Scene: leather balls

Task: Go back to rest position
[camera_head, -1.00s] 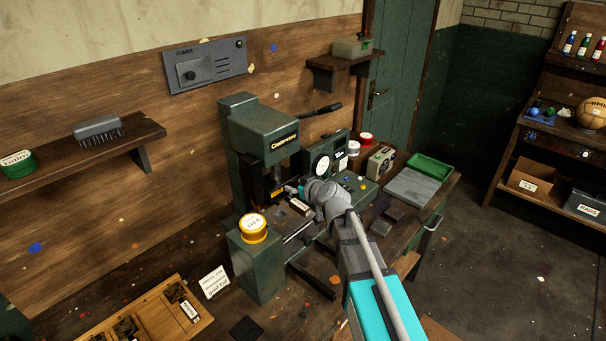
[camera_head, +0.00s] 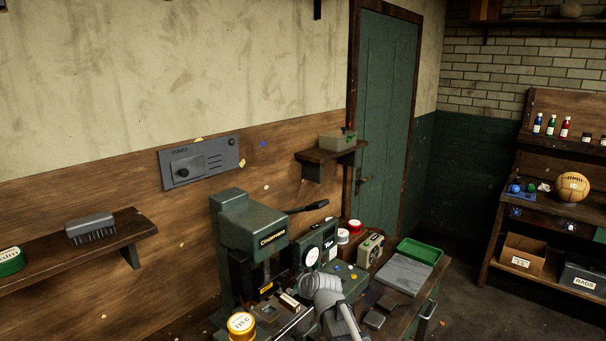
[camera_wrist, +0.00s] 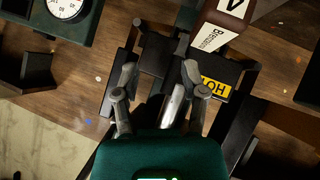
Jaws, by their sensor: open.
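My gripper shows in the wrist view (camera_wrist: 160,85) with its two fingers spread apart and nothing between them. Below it in that view are dark metal parts of the press and a yellow "HOT" label (camera_wrist: 216,86). In the head view my arm reaches up from the bottom edge beside the green press (camera_head: 250,225). The gripper's fingers are mostly hidden there behind my wrist. A labelled brown block (camera_head: 289,301) lies at the press, close to my wrist; it also shows in the wrist view (camera_wrist: 222,25).
A green control box with a dial (camera_head: 312,256), a radio (camera_head: 370,250), a grey slab (camera_head: 404,273) and a green tray (camera_head: 420,251) crowd the bench to the right. The press lever (camera_head: 308,207) sticks out rightward. Open floor lies farther right.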

